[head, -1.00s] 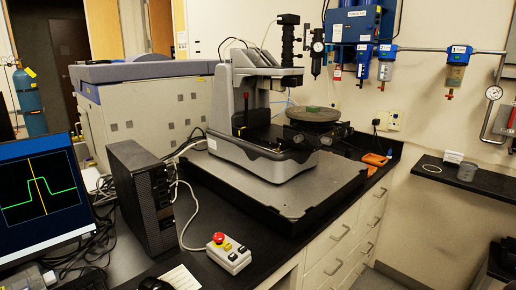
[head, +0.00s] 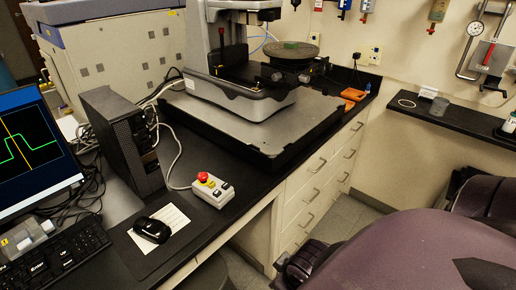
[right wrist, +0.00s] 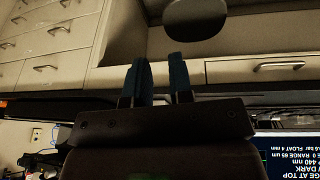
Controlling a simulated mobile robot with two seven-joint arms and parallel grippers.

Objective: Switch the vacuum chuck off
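The profiler's round stage disc (head: 287,51), with a small greenish piece on it, stands at the back of the grey instrument base (head: 225,120) in the head view. A pale control box (head: 213,190) with a red button and dark switches lies on the black bench in front. At the upper right a wall panel (head: 489,58) carries a round gauge (head: 475,28) and a red lever or handle (head: 488,53). I cannot read which control is the vacuum's. My right gripper (right wrist: 160,78) shows two blue fingers apart with nothing between them. My left gripper is not in view.
A monitor (head: 35,145), keyboard (head: 55,255), black mouse (head: 152,230) and computer tower (head: 122,140) fill the bench's left. A black wall shelf (head: 450,122) is at right. A stool seat (right wrist: 195,18) is beyond the right gripper.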

